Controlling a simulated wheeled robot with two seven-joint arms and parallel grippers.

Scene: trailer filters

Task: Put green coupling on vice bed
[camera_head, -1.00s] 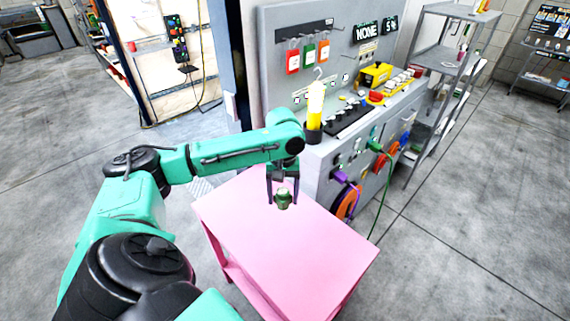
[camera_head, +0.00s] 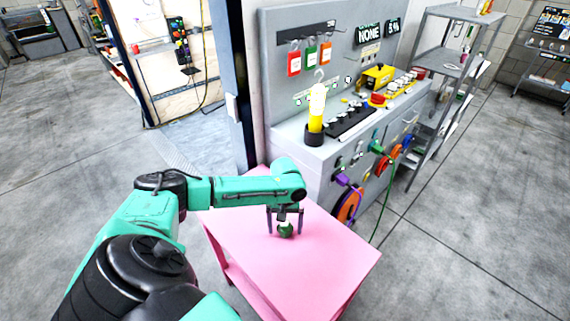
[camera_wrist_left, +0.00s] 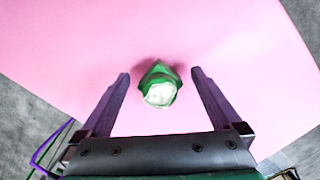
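The green coupling (camera_head: 286,230) is a small green piece over the pink table, between the fingers of my left gripper (camera_head: 285,233). In the left wrist view the coupling (camera_wrist_left: 160,84) shows a pale round face, with a soft shadow on the pink top beside it. The two fingers of the left gripper (camera_wrist_left: 160,76) stand wide apart, with a clear gap on each side of the coupling. The left gripper is open and not shut on it. I cannot make out a vice bed in these views. My right gripper is not in view.
The pink table (camera_head: 330,265) is otherwise bare. A grey workbench (camera_head: 318,160) stands behind it, with a yellow bottle (camera_head: 317,105), hanging tags, and cable reels on its front. A grey shelf rack (camera_head: 437,95) stands to the right. The floor at right is open.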

